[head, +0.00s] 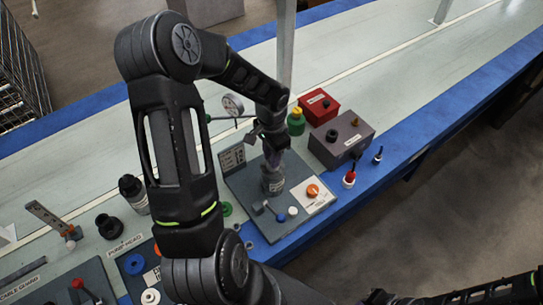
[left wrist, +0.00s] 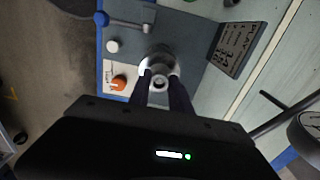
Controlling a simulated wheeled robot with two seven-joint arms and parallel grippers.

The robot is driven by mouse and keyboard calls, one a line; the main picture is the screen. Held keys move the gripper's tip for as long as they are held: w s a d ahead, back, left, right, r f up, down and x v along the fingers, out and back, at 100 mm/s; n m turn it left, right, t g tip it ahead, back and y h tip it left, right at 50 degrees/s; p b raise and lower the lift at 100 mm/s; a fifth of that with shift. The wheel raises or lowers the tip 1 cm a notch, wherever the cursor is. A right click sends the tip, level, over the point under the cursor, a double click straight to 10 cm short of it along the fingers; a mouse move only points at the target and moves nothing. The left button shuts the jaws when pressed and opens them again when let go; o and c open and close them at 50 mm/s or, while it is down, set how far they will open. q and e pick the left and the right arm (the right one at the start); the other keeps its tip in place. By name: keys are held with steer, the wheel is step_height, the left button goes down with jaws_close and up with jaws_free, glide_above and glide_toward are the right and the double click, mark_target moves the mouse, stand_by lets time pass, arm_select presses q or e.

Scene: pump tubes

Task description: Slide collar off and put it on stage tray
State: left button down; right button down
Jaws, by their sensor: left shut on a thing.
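My left gripper (head: 272,160) points down over a grey cylindrical fitting (head: 272,184) that stands upright on a dark grey board (head: 246,186). In the left wrist view, my left gripper (left wrist: 160,86) is shut on a pale ring-shaped piece, which looks like the collar (left wrist: 159,82). The collar sits at the top of the fitting (left wrist: 158,60), and I cannot tell whether it is clear of it. In the head view the fingers hide the collar. I cannot tell which surface is the stage tray. Part of my right arm shows at the bottom right; its fingers are not clear.
A white panel with an orange knob (head: 312,190) and a blue-handled lever (head: 280,216) stand close by on the board. A red box (head: 319,106), a grey box (head: 342,138) and a gauge (head: 233,104) stand behind. A labelled plate (head: 231,157) rises at the board's left.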

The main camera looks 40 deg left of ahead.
arm_select(q)
steer(key=shift+r+p, duration=1.2)
steer(key=shift+r, duration=0.7)
steer(key=w+d+r+n+b, duration=0.1)
steer(key=w+d+r, duration=0.4)
steer(key=d, duration=0.3)
steer(key=w+d+r+n+b, duration=0.2)
steer(key=w+d+r, duration=0.3)
steer(key=d, duration=0.3)
steer(key=shift+d, duration=0.4)
steer(key=shift+f, duration=0.1)
